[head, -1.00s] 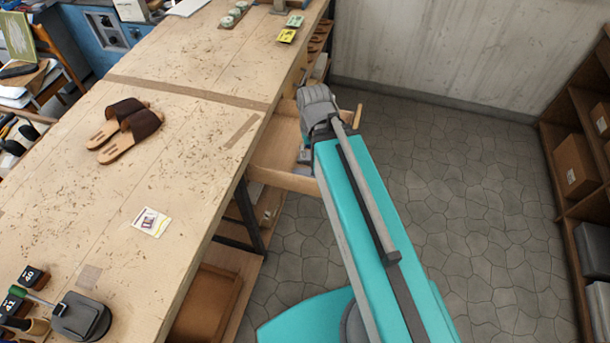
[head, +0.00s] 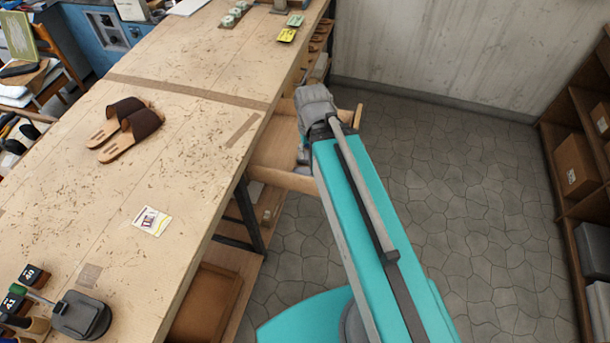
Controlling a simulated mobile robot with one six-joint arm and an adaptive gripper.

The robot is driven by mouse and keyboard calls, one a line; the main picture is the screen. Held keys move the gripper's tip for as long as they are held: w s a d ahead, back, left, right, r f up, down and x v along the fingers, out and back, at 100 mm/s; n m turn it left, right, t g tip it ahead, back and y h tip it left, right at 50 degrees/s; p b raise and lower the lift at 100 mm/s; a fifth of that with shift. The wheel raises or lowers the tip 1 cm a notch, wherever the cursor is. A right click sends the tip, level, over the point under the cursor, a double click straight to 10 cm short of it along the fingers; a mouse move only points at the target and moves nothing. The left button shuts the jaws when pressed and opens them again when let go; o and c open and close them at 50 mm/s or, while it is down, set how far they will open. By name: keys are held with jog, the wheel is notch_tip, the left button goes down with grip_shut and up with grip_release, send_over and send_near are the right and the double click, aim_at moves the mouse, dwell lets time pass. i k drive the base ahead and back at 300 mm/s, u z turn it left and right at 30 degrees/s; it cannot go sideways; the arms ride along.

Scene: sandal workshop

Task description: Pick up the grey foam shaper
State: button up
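I see no grey foam shaper that I can make out in the head view. My teal arm reaches up the picture to the right of the workbench (head: 190,100). Its grey wrist is over an open wooden drawer (head: 283,178) at the bench's right side. A small grey part at my arm's end (head: 304,157) shows low beside the teal link, over the drawer. My fingertips are hidden behind the wrist and arm, so I cannot see whether they are open or hold anything. Much of the drawer's inside is also hidden by my arm.
Brown sandals (head: 128,128) and a small card (head: 152,221) lie on the bench. A dark grey lidded object (head: 80,316) stands at its near left corner. Shelves with boxes (head: 577,165) stand at the right. The stone floor (head: 470,215) between is clear.

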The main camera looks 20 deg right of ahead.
aim_at(302, 170)
jog(key=u, duration=0.2)
jog(key=k, duration=1.3)
jog(key=z, duration=0.6)
jog(key=i, duration=1)
jog(key=u, duration=0.05)
